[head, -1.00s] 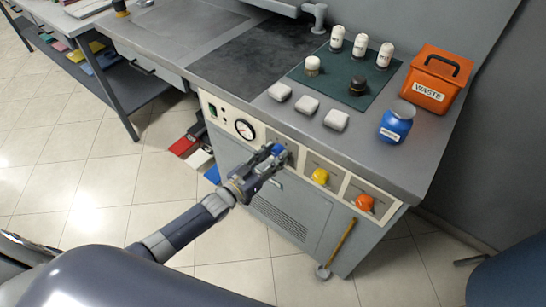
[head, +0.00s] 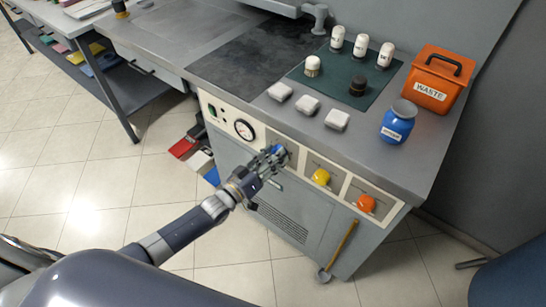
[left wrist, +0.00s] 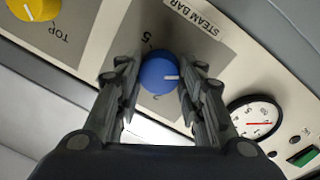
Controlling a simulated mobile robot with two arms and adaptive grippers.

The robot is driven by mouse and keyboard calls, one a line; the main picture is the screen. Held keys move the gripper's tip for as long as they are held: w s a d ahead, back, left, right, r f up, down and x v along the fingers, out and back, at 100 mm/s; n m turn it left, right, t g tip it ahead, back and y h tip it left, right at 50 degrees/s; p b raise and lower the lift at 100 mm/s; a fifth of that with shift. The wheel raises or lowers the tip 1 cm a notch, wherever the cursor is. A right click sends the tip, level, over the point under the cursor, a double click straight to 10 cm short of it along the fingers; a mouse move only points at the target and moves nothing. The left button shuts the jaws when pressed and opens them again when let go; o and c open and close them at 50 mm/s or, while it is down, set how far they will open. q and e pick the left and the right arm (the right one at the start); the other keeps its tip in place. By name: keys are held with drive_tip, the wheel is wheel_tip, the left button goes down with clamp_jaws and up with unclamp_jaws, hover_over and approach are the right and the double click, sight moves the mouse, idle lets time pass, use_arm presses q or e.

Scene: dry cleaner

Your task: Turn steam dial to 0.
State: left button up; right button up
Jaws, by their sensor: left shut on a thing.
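The steam dial is a blue round knob (left wrist: 158,72) on a grey plate labelled STEAM BAR (left wrist: 192,17) in the left wrist view. Its white pointer mark points right in that picture. A 5 shows on the plate above the knob; the other markings are partly hidden. My left gripper (head: 274,155) is at the console front in the head view, shut on the knob. Its two fingers (left wrist: 158,88) lie on either side of the knob in the left wrist view. In the head view the fingers cover most of the knob. My right gripper is not in view.
A round gauge (head: 244,129) sits left of the dial. A yellow knob (head: 321,177) and an orange knob (head: 366,203) sit to its right. A blue jar (head: 397,122) and an orange waste bin (head: 436,80) stand on the counter. A yellow-handled tool (head: 340,249) leans on the front.

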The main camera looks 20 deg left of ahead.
use_arm(q)
drive_tip(key=o, duration=1.1)
drive_tip(key=shift+s, duration=0.1)
drive_tip(key=v, duration=1.1)
drive_tip(key=shift+s+a, duration=0.3)
